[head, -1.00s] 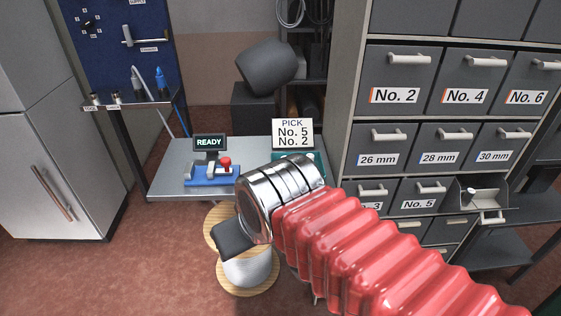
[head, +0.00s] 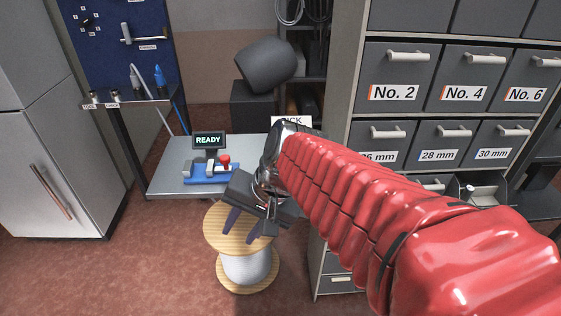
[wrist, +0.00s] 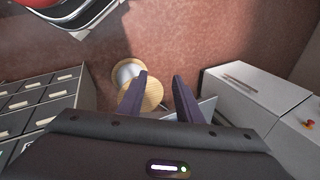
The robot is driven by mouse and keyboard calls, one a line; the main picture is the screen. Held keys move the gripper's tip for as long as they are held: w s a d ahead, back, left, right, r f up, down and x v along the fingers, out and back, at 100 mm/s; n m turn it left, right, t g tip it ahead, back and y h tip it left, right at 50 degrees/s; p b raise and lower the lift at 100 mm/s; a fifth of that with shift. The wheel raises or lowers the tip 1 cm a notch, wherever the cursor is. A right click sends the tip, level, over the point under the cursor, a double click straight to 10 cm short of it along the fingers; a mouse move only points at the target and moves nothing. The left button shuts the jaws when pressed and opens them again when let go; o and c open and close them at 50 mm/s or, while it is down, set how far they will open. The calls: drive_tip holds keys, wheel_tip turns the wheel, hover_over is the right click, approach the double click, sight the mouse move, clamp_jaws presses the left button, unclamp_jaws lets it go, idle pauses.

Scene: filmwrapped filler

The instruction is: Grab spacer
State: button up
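No part is labelled as a spacer. A small pale cylindrical piece (head: 470,191) shows in the pulled-out drawer (head: 490,196) at the right of the drawer cabinet, partly hidden by my arm. My gripper (head: 245,226) is far to the left of it, in front of the workbench and over a round wooden-topped spool stand (head: 246,268). Its two dark purple fingers are spread with nothing between them. In the wrist view my gripper (wrist: 160,80) is also open and empty, with the spool stand (wrist: 126,74) beyond it.
The workbench (head: 165,178) holds a READY display (head: 209,141) and a blue fixture with a red knob (head: 209,174). The PICK sign (head: 291,121) is mostly hidden. The drawer cabinet (head: 345,110) stands right, a fridge (head: 45,150) left. Red floor is open in front.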

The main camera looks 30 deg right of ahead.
drive_tip(key=w+d+f+m+t+y, duration=0.1)
drive_tip(key=w+d+m+t+y, duration=0.1)
drive_tip(key=w+d+m, duration=0.35)
drive_tip(key=w+d+f+m+t+y, duration=0.1)
drive_tip(key=w+d+m+t, duration=0.15)
drive_tip(key=d+m, duration=0.55)
drive_tip(key=w+d+f+m+t+h, duration=0.1)
drive_tip(key=d+m+t, duration=0.3)
drive_tip(key=d+m, duration=0.6)
drive_tip(key=d+f+h, duration=0.1)
drive_tip(key=d, duration=0.6)
drive_tip(key=shift+t, duration=0.35)
drive_tip(key=shift+w+a+m, duration=0.1)
drive_tip(key=shift+w+m, duration=0.1)
drive_tip(key=shift+m, duration=0.05)
